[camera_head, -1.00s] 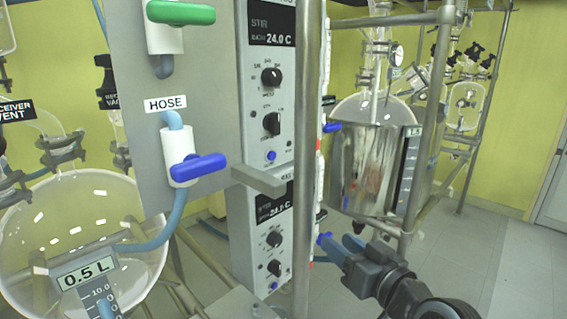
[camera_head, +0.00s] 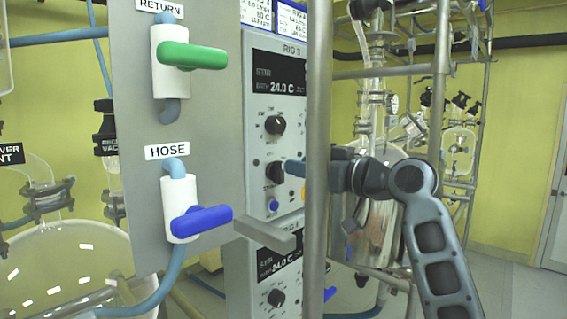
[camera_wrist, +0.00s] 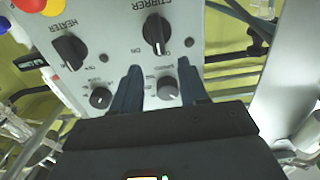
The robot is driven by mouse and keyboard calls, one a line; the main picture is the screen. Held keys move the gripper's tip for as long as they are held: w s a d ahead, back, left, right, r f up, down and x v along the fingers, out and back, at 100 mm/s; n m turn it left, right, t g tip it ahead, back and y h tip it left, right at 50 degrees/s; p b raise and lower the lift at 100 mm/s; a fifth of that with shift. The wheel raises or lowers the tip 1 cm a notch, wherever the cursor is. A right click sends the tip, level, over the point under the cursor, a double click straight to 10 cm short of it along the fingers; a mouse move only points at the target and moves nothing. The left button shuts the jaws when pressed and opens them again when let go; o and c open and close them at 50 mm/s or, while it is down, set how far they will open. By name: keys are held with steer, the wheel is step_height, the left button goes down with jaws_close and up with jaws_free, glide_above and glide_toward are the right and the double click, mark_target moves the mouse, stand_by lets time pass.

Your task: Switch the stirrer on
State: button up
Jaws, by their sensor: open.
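In the wrist view a pale panel fills the upper part, seen upside down. Its black stirrer knob (camera_wrist: 155,32) sits under the word STIRRER at top centre, with its pointer ridge running up and down in the picture. My gripper (camera_wrist: 160,75) is open, with its two blue fingers apart just short of the stirrer knob, and holds nothing. A small grey knob (camera_wrist: 168,88) shows between the fingers.
A black heater knob (camera_wrist: 70,53) lies left of the stirrer knob, with red and yellow buttons beyond. The vertical pole (camera_head: 317,100) crosses in front of my gripper. A blue-handled valve (camera_head: 200,221) and green-handled valve (camera_head: 195,56) stand left.

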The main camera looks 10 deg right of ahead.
mark_target(283, 163)
steer(key=x, duration=0.5)
steer(key=shift+w+a+p, duration=0.25)
steer(key=shift+w+p, duration=0.1)
steer(key=shift+p, duration=0.05)
steer(key=shift+f, duration=0.15)
steer(key=c, duration=0.8)
